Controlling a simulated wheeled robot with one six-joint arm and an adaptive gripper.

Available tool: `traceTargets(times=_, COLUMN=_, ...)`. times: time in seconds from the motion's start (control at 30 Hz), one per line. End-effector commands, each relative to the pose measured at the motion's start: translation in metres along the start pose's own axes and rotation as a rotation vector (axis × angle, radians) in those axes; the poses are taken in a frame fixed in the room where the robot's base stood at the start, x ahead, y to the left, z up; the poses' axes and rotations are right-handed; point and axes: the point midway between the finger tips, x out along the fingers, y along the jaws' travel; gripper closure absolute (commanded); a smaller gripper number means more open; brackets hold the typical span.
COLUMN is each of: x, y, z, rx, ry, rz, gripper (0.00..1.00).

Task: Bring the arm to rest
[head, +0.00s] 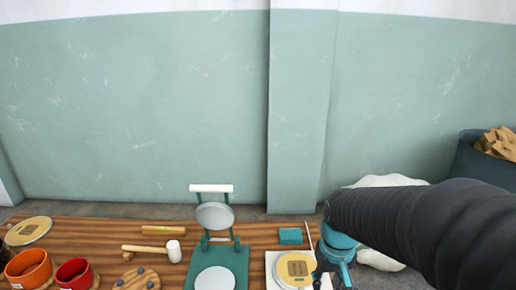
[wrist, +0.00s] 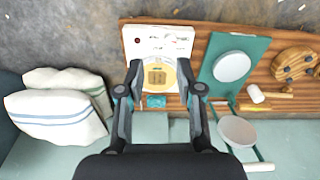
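My gripper (wrist: 160,68) is open in the wrist view, its two fingers apart with nothing held between them. Past the fingers, a round yellow-tan disc (wrist: 160,80) with a printed label lies on a white board (wrist: 150,45). In the head view my gripper (head: 333,278) is at the lower right, beside the same disc (head: 296,268) and partly in front of the white board. My arm's dark ribbed sleeve crosses the right side of that view. The fingertips are partly cut off at the bottom edge there.
A green press (head: 217,262) with a white handle stands left of the board. A mallet (head: 150,248), red drum shell (head: 74,273) and orange one (head: 28,268) are on the wooden table (head: 100,233). A teal block (head: 290,236) lies behind the disc. White sacks (wrist: 60,110) lie beyond the table.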

Motion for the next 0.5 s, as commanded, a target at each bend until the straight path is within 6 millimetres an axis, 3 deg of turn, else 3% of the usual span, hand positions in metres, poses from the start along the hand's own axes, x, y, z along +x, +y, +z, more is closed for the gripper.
traceTargets(times=0.1, x=-0.029, y=-0.002, z=0.022, rx=0.053, ry=0.061, rz=0.003, gripper=0.64)
traceTargets(times=0.5, x=-0.101, y=-0.007, z=0.079, rx=0.085, ry=0.293, rz=0.012, gripper=0.64)
